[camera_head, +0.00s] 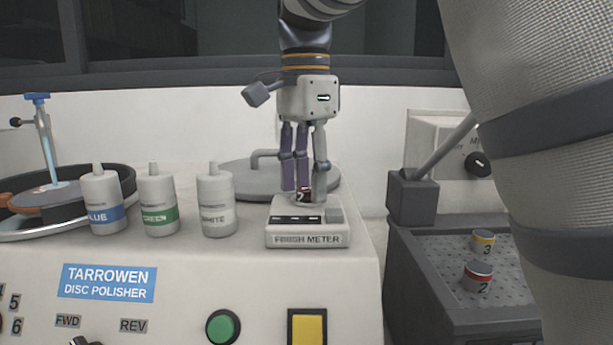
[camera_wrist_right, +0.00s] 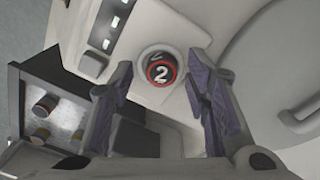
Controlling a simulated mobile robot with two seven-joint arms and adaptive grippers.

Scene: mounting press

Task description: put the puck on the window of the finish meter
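A puck with a red rim and a white "2" on its dark face (camera_wrist_right: 162,72) shows in the wrist view over the round window of the finish meter. It appears to rest there; the contact beneath it is hidden. In the head view the puck (camera_head: 304,194) is partly covered by my fingers. The finish meter (camera_head: 307,239) is a small pale box on the polisher's top. My right gripper (camera_head: 304,188) points down above it. Its fingers stand apart on either side of the puck, with gaps visible in the wrist view (camera_wrist_right: 162,96). My left gripper is out of view.
Blue, green and white bottles (camera_head: 215,203) stand left of the meter. A round grey lid (camera_head: 250,180) lies behind it. On the right, a dark perforated tray (camera_head: 515,285) holds a red-banded puck (camera_head: 477,276) and a yellow-banded puck (camera_head: 483,242).

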